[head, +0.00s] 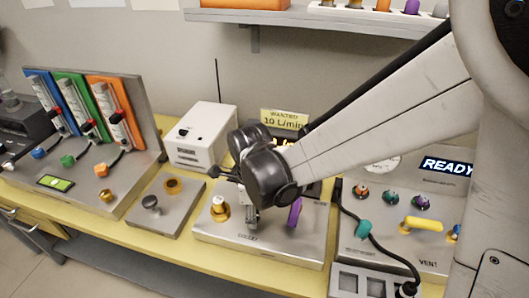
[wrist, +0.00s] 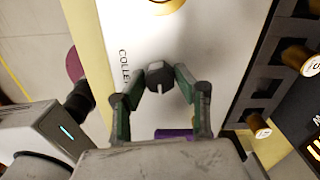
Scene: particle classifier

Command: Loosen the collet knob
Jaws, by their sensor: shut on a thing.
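The collet knob (wrist: 160,79) is a small dark grey knob with a pale slot mark, on a light metal panel beside printed lettering that begins "COLLE". My gripper (wrist: 161,77) has its two fingertips on either side of the knob and is shut on it in the wrist view. In the head view my gripper (head: 252,222) points down at the middle metal panel (head: 285,252), and its fingers mostly hide the knob. Whether the knob has turned cannot be told.
On the same panel, a brass fitting (head: 219,209) stands left of my gripper and a purple handle (head: 295,212) close to its right. A white box (head: 202,136) stands behind to the left. A panel with a yellow handle (head: 423,224) and a cable is at right.

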